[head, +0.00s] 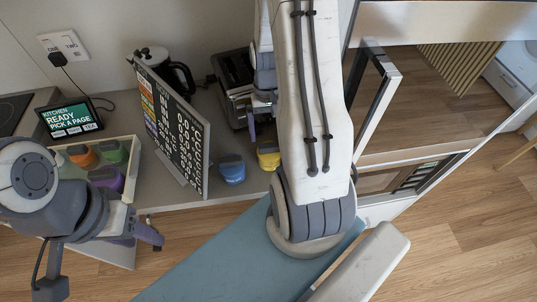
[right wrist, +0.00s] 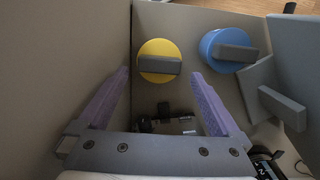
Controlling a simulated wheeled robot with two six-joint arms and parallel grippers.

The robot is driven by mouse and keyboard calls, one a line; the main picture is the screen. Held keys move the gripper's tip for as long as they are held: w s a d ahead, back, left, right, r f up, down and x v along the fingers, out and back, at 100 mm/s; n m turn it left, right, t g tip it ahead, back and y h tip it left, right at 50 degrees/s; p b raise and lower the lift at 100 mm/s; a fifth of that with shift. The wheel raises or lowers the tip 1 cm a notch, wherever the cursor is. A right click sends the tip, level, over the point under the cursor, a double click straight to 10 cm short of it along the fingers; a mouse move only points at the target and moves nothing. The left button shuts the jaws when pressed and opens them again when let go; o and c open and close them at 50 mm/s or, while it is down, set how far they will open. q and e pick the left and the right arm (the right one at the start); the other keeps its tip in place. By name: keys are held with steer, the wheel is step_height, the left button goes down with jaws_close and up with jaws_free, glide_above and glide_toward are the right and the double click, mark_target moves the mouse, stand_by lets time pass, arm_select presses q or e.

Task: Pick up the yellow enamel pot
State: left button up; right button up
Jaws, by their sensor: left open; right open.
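The yellow enamel pot (head: 268,159) stands on the counter, partly hidden by my right arm in the head view. In the right wrist view the yellow pot (right wrist: 153,48) has a dark bar across its top. My right gripper (right wrist: 158,88) is open and empty, its purple fingers pointing toward the pot with a gap between. In the head view my right gripper (head: 256,112) is mostly hidden behind the arm. My left gripper (head: 146,235) is at the lower left, past the counter edge, open and with nothing seen in it.
A blue pot (head: 232,168) stands left of the yellow one and also shows in the right wrist view (right wrist: 211,42). A black price board (head: 172,120) stands left of it. A tray (head: 133,160) holds several coloured pots. A kettle (head: 178,72) stands behind.

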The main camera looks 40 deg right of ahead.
mark_target(270, 145)
steer(key=shift+s+f, duration=0.1)
steer(key=shift+f, duration=0.75)
steer(key=shift+a+f+p, duration=0.1)
steer(key=shift+f+p, duration=0.2)
steer(key=shift+f, duration=0.3)
steer(key=shift+s+f+p, duration=0.2)
steer(key=shift+f+p, duration=0.25)
steer(key=shift+f, duration=1.65)
jaws_close()
steer(key=shift+r, duration=0.1)
